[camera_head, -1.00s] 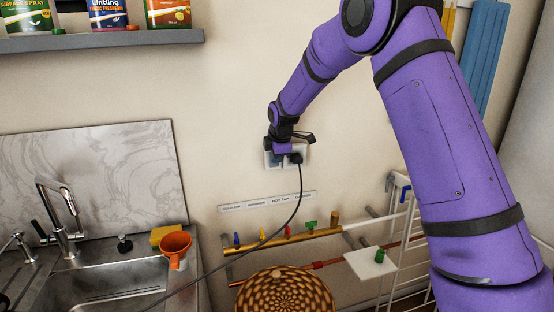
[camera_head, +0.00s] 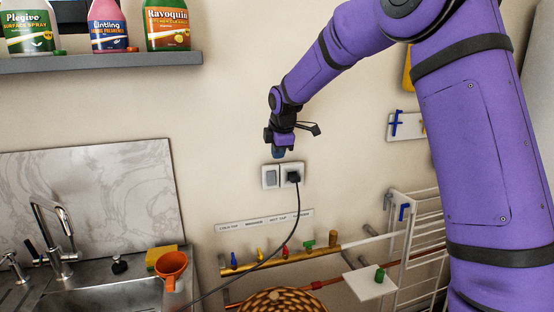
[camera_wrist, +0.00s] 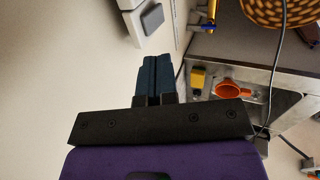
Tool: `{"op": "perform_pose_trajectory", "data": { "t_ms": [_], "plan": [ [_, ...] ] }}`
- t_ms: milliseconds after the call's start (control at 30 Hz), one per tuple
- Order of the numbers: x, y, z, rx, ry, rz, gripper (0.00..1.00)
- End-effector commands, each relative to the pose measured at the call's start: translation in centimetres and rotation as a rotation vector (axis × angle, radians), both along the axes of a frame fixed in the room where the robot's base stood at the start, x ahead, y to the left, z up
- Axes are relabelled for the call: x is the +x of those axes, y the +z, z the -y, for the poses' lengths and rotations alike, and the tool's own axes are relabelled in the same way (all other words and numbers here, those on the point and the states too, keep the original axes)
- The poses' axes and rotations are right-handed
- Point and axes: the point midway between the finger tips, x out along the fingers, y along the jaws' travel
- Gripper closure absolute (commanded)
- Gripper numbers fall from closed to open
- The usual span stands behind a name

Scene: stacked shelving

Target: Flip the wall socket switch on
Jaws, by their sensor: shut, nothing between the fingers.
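The wall socket plate is white and fixed to the wall. Its left half is a rocker switch (camera_head: 270,177); its right half is a socket (camera_head: 292,168) with a black plug (camera_head: 293,177) in it and a cable hanging down. I cannot tell from the rocker whether it is on or off.
A shelf (camera_head: 100,63) with bottles is at upper left. Below the plate run a labelled strip (camera_head: 265,220) and a pipe with coloured taps (camera_head: 285,255). A sink (camera_head: 100,298) and orange funnel (camera_head: 171,267) are lower left. A white rack (camera_head: 415,235) stands right.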

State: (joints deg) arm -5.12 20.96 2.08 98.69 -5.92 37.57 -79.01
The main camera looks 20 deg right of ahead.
Motion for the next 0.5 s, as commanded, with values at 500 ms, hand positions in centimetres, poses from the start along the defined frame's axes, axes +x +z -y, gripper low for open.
{"op": "perform_pose_trajectory", "data": {
  "t_ms": [500],
  "plan": [
    [-1.8, -0.5, -0.1, 0.002, 0.001, -0.047, 1.00]
  ]
}}
